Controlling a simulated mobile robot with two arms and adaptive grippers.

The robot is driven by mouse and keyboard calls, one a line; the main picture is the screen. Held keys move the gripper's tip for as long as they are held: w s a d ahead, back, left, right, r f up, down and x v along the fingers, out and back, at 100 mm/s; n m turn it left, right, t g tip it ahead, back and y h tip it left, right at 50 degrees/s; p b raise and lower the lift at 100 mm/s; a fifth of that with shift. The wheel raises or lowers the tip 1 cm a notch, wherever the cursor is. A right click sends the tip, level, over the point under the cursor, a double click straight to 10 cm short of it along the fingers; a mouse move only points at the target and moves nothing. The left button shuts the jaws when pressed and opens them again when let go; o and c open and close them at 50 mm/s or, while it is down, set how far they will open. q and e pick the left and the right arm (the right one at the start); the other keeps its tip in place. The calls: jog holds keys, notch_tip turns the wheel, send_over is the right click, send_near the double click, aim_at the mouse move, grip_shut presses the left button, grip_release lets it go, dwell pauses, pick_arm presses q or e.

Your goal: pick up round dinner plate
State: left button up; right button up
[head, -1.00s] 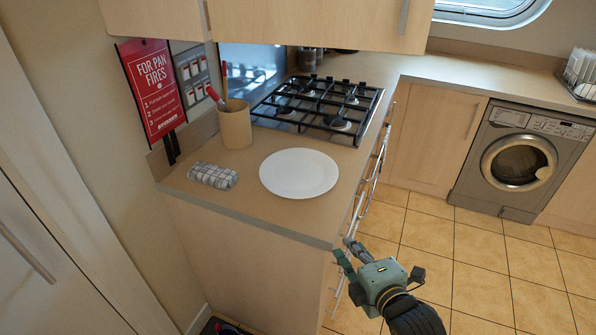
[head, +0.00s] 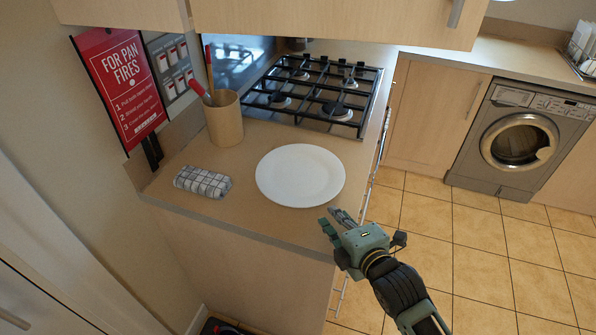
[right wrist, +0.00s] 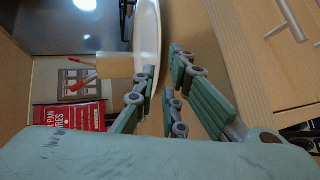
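The round dinner plate (head: 300,174) is white and lies flat on the wooden counter, in front of the gas hob. Part of it also shows in the right wrist view (right wrist: 148,38), beyond the fingertips. My right gripper (head: 333,220) is just off the plate's near right edge, at the counter's front corner, and looks apart from the plate. In the right wrist view its fingers (right wrist: 162,80) are spread with nothing between them. My left gripper is in neither view.
A folded checked cloth (head: 202,182) lies left of the plate. A utensil pot (head: 224,120) stands behind the cloth. The black gas hob (head: 320,92) is behind the plate. A wall cupboard (head: 330,22) hangs above the counter. The tiled floor (head: 470,250) at right is clear.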

aim_at(323, 202)
jog(key=shift+w+a+f, duration=0.1)
jog(key=shift+w+a, duration=0.15)
jog(key=shift+w, duration=0.35)
jog(key=p+x, duration=0.1)
jog(key=x, duration=0.3)
jog(key=shift+w+a+p, duration=0.1)
jog(key=shift+p, duration=0.2)
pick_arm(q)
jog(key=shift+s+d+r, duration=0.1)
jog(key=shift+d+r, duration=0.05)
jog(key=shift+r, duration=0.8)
pick_arm(e)
jog(key=shift+w+a+f, duration=0.15)
jog(key=shift+w+f, duration=0.05)
jog(key=shift+w, duration=0.3)
grip_shut()
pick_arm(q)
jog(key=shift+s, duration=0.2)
pick_arm(e)
jog(key=shift+r, duration=0.1)
